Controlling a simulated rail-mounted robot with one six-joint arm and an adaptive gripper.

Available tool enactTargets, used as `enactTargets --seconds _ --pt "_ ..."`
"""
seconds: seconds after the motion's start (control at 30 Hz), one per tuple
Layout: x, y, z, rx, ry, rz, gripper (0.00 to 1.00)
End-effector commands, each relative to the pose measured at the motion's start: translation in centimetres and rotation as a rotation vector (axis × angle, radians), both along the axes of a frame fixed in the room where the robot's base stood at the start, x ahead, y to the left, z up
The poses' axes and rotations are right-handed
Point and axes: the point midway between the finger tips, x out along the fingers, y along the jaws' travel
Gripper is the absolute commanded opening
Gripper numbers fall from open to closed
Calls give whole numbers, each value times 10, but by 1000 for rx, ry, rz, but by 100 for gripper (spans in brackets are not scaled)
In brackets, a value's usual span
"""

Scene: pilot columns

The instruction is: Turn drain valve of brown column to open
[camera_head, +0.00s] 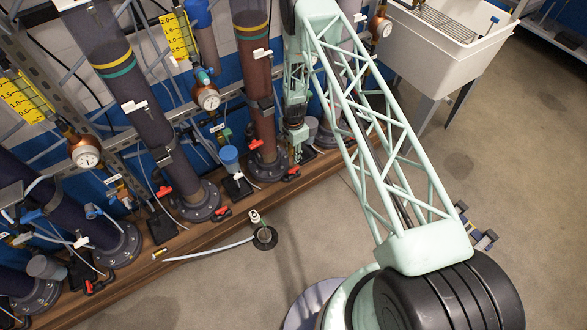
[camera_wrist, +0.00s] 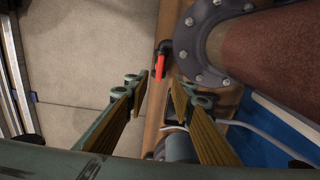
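The brown column (camera_head: 256,75) stands upright on a dark bolted flange; it also fills the upper right of the wrist view (camera_wrist: 275,45). Its drain valve has a red handle (camera_wrist: 160,66) by a black elbow (camera_wrist: 165,47) beside the flange, low over the wooden ledge. In the head view a red handle (camera_head: 292,170) shows at the column's base. My gripper (camera_wrist: 160,88) is open and empty, its two padded fingers apart, with the handle showing beyond the gap between their tips. I see no contact. In the head view my gripper (camera_head: 298,153) points down beside the column.
A purple column (camera_head: 135,95) and other dark columns stand along the wooden ledge (camera_head: 130,258), with red-handled valves at their bases. A blue-capped cup (camera_head: 229,158) stands left of the brown column. A hose (camera_head: 210,248) runs to a floor drain (camera_head: 265,237). The floor in front is otherwise clear.

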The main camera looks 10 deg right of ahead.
Motion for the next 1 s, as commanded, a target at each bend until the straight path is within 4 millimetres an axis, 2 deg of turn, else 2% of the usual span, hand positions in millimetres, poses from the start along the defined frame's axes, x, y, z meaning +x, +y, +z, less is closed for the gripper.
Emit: enactTargets --seconds 0.7,1.0 --pt "-1 0 -82 0 1 0 23" --pt "0 0 -105 0 0 0 23"
